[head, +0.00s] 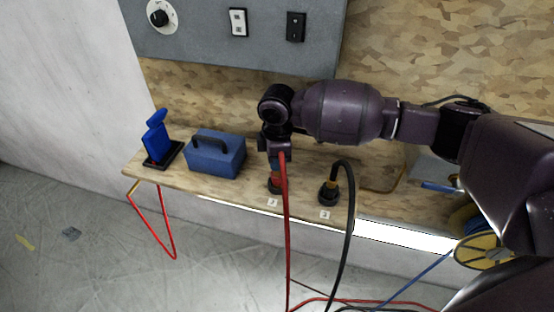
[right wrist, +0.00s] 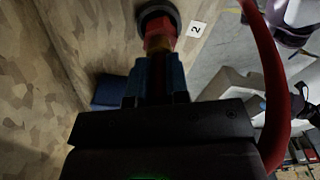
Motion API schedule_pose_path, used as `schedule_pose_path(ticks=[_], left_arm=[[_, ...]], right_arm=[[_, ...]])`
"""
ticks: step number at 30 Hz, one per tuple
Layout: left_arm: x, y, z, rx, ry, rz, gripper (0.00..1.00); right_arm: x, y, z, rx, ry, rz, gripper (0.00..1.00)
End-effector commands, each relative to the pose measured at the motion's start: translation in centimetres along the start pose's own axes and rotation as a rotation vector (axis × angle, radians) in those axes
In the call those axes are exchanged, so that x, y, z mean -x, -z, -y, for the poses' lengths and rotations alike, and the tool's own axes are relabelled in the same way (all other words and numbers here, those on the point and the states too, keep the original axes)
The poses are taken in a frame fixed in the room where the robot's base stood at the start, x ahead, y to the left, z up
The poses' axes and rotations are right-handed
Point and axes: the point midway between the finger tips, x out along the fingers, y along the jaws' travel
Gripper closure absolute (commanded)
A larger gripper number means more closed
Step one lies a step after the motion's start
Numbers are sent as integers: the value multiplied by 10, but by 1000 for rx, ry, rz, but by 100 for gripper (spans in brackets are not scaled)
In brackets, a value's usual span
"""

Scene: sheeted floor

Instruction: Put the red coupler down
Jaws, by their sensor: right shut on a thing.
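My right gripper (head: 275,165) points down over the wooden shelf and is shut on the red coupler (head: 275,181). In the right wrist view the blue fingers (right wrist: 155,85) close around the red coupler (right wrist: 159,42), whose red hose (right wrist: 272,70) loops off to the right. The coupler's far end overlaps a round black socket (right wrist: 157,17) beside the label "2" (right wrist: 195,29). I cannot tell whether it is seated in the socket or just over it. In the head view the red hose (head: 285,225) hangs over the shelf's front edge. My left gripper is not in view.
A black hose with its coupler (head: 329,192) stands in a socket to the right. A blue toolbox (head: 215,153) and a blue item on a black stand (head: 157,140) are to the left. A grey panel (head: 200,40) hangs above; a yellow reel (head: 486,251) is lower right.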

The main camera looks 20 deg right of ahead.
Motion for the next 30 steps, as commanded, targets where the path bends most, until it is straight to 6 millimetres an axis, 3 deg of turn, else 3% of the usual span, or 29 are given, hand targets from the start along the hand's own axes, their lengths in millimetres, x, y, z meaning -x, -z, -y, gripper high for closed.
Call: schedule_pose_path(ticks=[11, 12, 17, 26, 30], left_arm=[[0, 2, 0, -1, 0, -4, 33], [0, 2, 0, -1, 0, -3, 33], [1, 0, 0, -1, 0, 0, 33], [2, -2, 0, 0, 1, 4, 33], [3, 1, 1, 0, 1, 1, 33]], right_arm=[[-2, 0, -1, -1, -2, -1, 100], [-3, 0, -1, -1, -2, -1, 81], [-2, 0, -1, -1, -2, -1, 59], [-1, 0, -1, -1, -3, -1, 59], [12, 0, -1, -1, -5, -1, 59]])
